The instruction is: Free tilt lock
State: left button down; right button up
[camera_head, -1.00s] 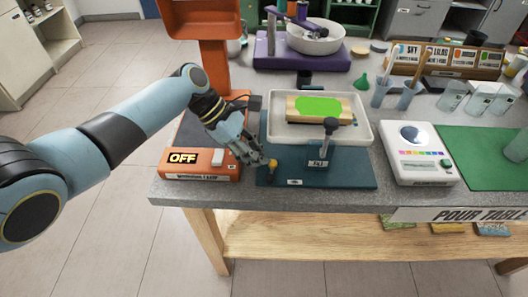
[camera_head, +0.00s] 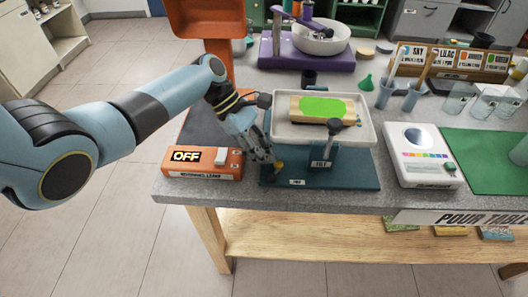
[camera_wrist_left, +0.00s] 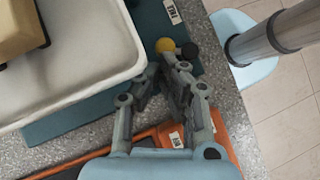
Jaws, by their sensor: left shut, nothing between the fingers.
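A teal tilt stand (camera_head: 350,180) sits at the table's front edge and carries a white tray (camera_head: 367,133). An upright post with a dark knob (camera_head: 334,123) rises at the stand's front, above a block with a small label. A small yellow knob (camera_head: 279,164) is low at the stand's front left; it also shows in the left wrist view (camera_wrist_left: 165,45), beside a dark ball (camera_wrist_left: 190,50). My left gripper (camera_head: 272,161) is shut and empty, its fingertips right at the yellow knob. I cannot tell whether they touch. My right gripper is out of view.
An orange unit reading OFF (camera_head: 200,158) stands close left of my left gripper. A white device with a round dial (camera_head: 420,152) and a green mat (camera_head: 490,155) lie to the right. A wooden piece with a green top (camera_head: 322,107) is in the tray.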

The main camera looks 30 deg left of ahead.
pick_arm(q)
jog(key=shift+w+d+m+g, duration=0.2)
jog(key=shift+m+g, duration=0.1)
jog(key=shift+m, duration=0.2)
dwell(1.3)
jog(key=shift+s, duration=0.1)
jog(key=shift+s+r+p, duration=0.1)
jog(key=shift+s+p, duration=0.3)
jog(key=shift+p, duration=0.15)
jog(key=shift+s+a+p, duration=0.1)
jog(key=shift+s+p, duration=0.25)
